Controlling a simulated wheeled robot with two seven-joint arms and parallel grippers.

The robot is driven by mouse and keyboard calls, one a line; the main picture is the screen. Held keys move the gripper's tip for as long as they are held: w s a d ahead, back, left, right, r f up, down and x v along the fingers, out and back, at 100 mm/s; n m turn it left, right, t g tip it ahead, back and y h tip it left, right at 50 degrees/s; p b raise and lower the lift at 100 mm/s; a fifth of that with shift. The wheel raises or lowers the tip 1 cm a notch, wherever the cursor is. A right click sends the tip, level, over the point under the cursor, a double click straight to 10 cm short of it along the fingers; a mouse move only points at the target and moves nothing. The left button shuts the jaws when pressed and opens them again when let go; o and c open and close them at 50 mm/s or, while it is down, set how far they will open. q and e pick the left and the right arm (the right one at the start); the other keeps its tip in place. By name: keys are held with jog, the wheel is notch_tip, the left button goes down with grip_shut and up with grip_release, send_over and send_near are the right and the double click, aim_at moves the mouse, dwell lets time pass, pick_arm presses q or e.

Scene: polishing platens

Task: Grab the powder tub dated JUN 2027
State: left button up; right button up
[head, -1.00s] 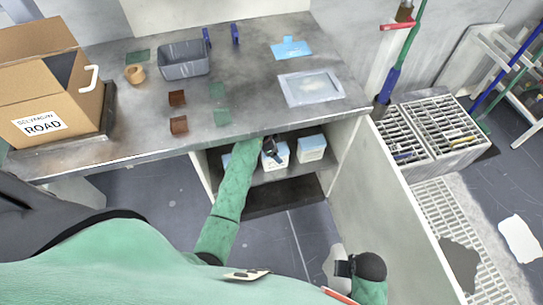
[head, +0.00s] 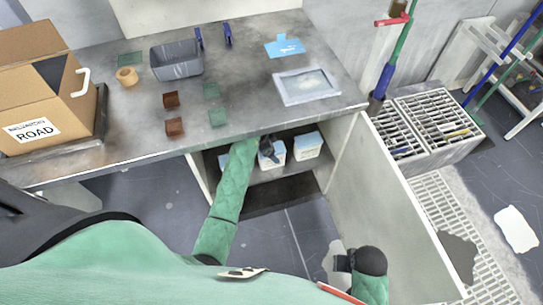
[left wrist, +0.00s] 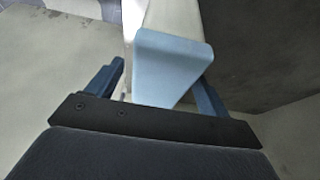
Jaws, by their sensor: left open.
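Under the bench, on the cabinet shelf, stand white tubs with light blue lids. The middle tub (head: 273,159) is partly behind my left gripper (head: 268,149), the right tub (head: 307,149) stands clear, and a left tub (head: 223,161) is mostly hidden by my green sleeve. No date is readable on any of them. In the left wrist view, my open left gripper (left wrist: 160,80) has its blue fingers on either side of a blue-lidded tub (left wrist: 168,65); contact cannot be told. My right gripper (head: 344,263) is low at the front, its jaws unclear.
The bench top (head: 135,105) overhangs the shelf. An open cabinet door (head: 385,205) stands to the right. On the bench are a cardboard box (head: 40,90), a grey bin (head: 177,62), a tape roll (head: 127,76) and a framed panel (head: 306,87).

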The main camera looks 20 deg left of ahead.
pick_arm(q)
jog(key=shift+f, duration=0.15)
grip_shut()
dwell(0.5)
